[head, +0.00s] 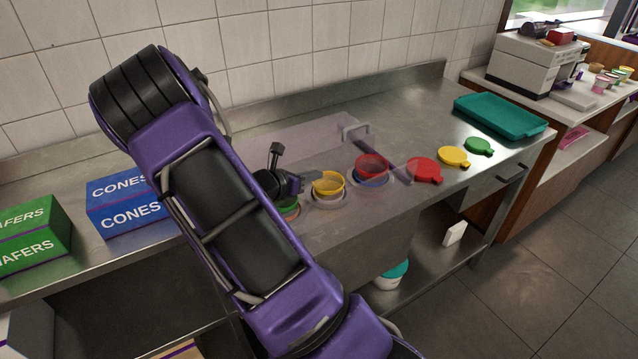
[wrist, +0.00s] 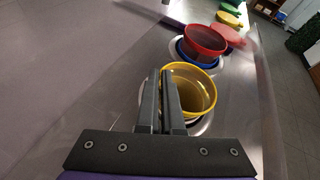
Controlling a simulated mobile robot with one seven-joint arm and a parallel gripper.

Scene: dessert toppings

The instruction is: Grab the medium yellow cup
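The yellow cup (head: 328,186) stands in the middle of the row of cups at the counter's holes, above a pale cup or ring. It also shows in the wrist view (wrist: 202,92), upright and open at the top. My gripper (head: 303,183) reaches its left side. In the wrist view my gripper's fingers (wrist: 161,78) are close together at the cup's left rim, one outside and one over the inside. They look shut on the wall, though the contact itself is hidden.
A red cup (head: 372,164) over a blue one stands to the right. A green-rimmed stack (head: 290,206) is partly hidden at left. A clear guard with a handle (head: 355,131) is close by. Red (head: 423,170), yellow (head: 454,156) and green lids (head: 478,146) lie farther right.

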